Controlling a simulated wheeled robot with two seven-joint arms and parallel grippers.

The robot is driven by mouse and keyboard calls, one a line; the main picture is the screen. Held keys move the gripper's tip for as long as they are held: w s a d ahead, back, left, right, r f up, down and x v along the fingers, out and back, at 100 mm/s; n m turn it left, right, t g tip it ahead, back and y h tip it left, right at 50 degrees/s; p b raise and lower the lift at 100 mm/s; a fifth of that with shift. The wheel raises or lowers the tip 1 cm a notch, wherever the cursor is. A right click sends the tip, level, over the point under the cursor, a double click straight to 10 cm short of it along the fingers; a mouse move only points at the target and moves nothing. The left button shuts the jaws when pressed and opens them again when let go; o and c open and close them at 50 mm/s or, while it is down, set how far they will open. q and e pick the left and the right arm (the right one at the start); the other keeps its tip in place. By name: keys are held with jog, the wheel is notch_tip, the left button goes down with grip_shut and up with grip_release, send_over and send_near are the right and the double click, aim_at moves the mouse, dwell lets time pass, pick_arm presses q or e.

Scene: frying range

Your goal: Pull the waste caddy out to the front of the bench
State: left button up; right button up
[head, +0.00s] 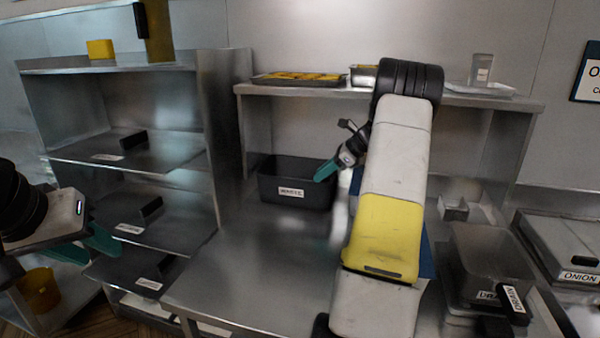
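The waste caddy (292,193) is a dark open-topped bin with a white label on its front. It stands upright towards the back of the steel bench (255,262), under a raised shelf. My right gripper (325,172), with teal fingers, is at the caddy's right end, by the top rim. Whether its fingers are around the rim or only beside it is unclear, and my arm hides part of the view there. My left gripper (96,244) is at the far left, by the shelf rack and away from the caddy. Its teal fingers look apart with nothing between them.
The bench in front of the caddy is clear. The shelf above (400,95) holds a tray of yellow food (298,78). Dark bins (490,255) and an onion container (565,260) stand at the right. A rack with labelled shelves (135,150) is at the left.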

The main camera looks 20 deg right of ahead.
aim_at(306, 195)
jog(key=shift+x, duration=3.9)
grip_shut()
